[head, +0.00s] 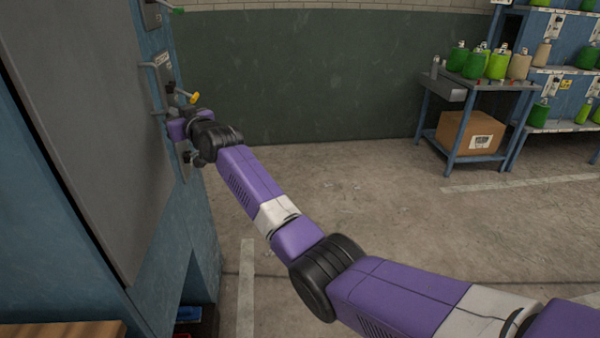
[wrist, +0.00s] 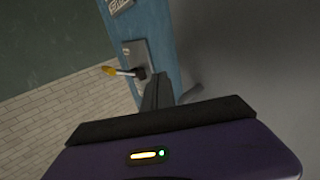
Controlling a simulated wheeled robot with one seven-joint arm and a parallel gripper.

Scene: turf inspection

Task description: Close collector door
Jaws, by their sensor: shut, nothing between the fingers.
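A large grey door panel (head: 85,110), which looks like the collector door, stands at the left in a blue frame (head: 185,240). Its grey surface (wrist: 255,50) fills the right of the wrist view. A yellow-tipped lever (head: 187,96) sticks out from a small grey plate on the blue frame; the lever also shows in the wrist view (wrist: 112,71). My gripper (wrist: 160,85) is shut and empty, its dark fingers pointing at the edge between plate and grey panel. In the head view my wrist hides the fingertips. I cannot tell whether they touch.
A grey bar handle (head: 140,66) and a green-tipped lever (head: 170,8) are higher on the unit. A blue workbench (head: 480,84) with several bottles and a cardboard box (head: 470,131) stands at the far right. The concrete floor (head: 370,200) between is clear.

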